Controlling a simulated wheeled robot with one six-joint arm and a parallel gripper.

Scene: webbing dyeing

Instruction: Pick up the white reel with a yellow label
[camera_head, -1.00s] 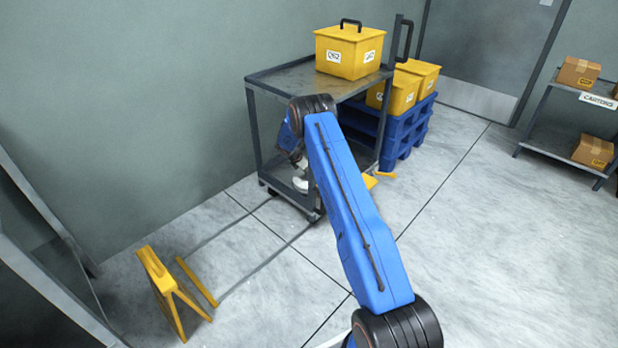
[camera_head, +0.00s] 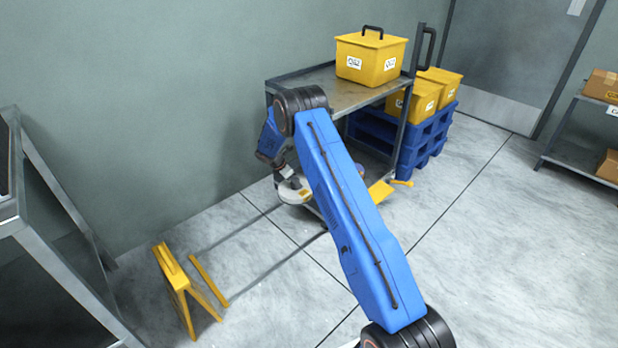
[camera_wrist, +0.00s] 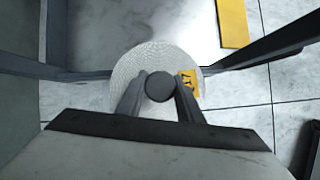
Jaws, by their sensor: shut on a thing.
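The white reel (camera_head: 290,196) hangs under my gripper (camera_head: 287,180), just outside the left front of the cart. A small yellow patch of its label shows on it. In the wrist view, the reel (camera_wrist: 153,62) is a round white disc with a yellow label (camera_wrist: 189,80) with black marks on its right side. My gripper's two fingers (camera_wrist: 160,92) are closed on the dark grey round hub at the reel's middle. My palm hides the near part of the reel.
The grey two-shelf cart (camera_head: 330,88) carries a yellow box (camera_head: 370,57) on top. Blue pallets (camera_head: 425,135) with yellow boxes stand behind.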

